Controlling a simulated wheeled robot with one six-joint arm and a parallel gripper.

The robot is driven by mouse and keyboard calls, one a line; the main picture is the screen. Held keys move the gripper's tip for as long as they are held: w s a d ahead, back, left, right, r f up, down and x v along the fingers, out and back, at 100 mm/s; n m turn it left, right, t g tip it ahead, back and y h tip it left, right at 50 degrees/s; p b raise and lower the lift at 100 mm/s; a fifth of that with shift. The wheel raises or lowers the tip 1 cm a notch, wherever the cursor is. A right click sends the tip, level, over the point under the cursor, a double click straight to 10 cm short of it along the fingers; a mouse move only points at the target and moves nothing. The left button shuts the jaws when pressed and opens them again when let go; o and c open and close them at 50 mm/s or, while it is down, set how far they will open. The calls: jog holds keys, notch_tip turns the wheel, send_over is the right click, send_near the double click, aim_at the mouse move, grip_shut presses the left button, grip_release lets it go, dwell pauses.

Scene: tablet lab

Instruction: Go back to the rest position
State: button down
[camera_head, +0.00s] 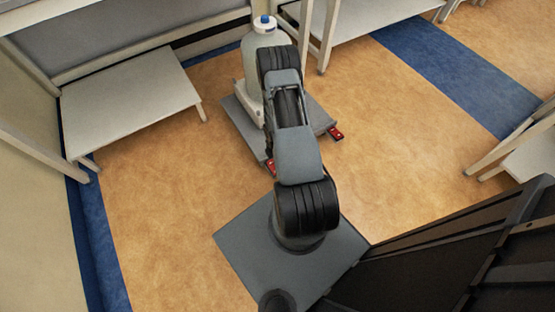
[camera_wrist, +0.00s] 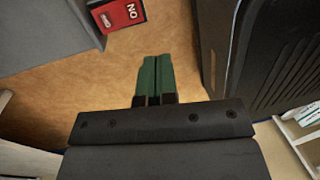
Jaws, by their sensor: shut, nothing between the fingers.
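My gripper (camera_wrist: 155,78) shows in the wrist view as two green fingers pressed together. It is shut and empty, above the tan floor. In the head view my arm reaches away from its dark grey base, and the gripper itself is hidden.
A low white table (camera_head: 125,95) stands at left, another bench (camera_head: 365,25) at back right. Open floor (camera_head: 420,150) lies right of the arm.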

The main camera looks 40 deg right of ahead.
jog(key=shift+s+r, duration=0.1)
jog(key=shift+r, duration=0.35)
dwell(0.3)
jog(key=w+a+r+m+t+p, duration=0.15)
jog(key=r+p, duration=0.25)
jog(key=r, duration=0.9)
jog(key=w+a+r+m+h+p, duration=0.1)
jog(key=w+a+r+m+p, duration=0.3)
jog(key=r, duration=0.8)
jog(key=w+r+m+t+p, duration=0.15)
jog(key=r+p, duration=0.35)
jog(key=r, duration=0.8)
jog(key=s+a+r+m+p, duration=0.3)
jog(key=s+a+r+p, duration=0.1)
jog(key=r, duration=0.7)
jog(key=s+a+r+m+t+p, duration=0.1)
jog(key=s+a+r+m+p, duration=0.2)
jog(key=r, duration=0.8)
jog(key=s+a+r+m+t+p, duration=0.1)
jog(key=s+a+r+m+p, duration=0.2)
jog(key=r+p, duration=0.4)
notch_tip(320, 180, up, 5)
jog(key=shift+s+a+m+y+p, duration=0.3)
jog(key=shift+s+a+y, duration=0.1)
jog(key=shift+s+a, duration=0.6)
jog(key=shift+w, duration=0.1)
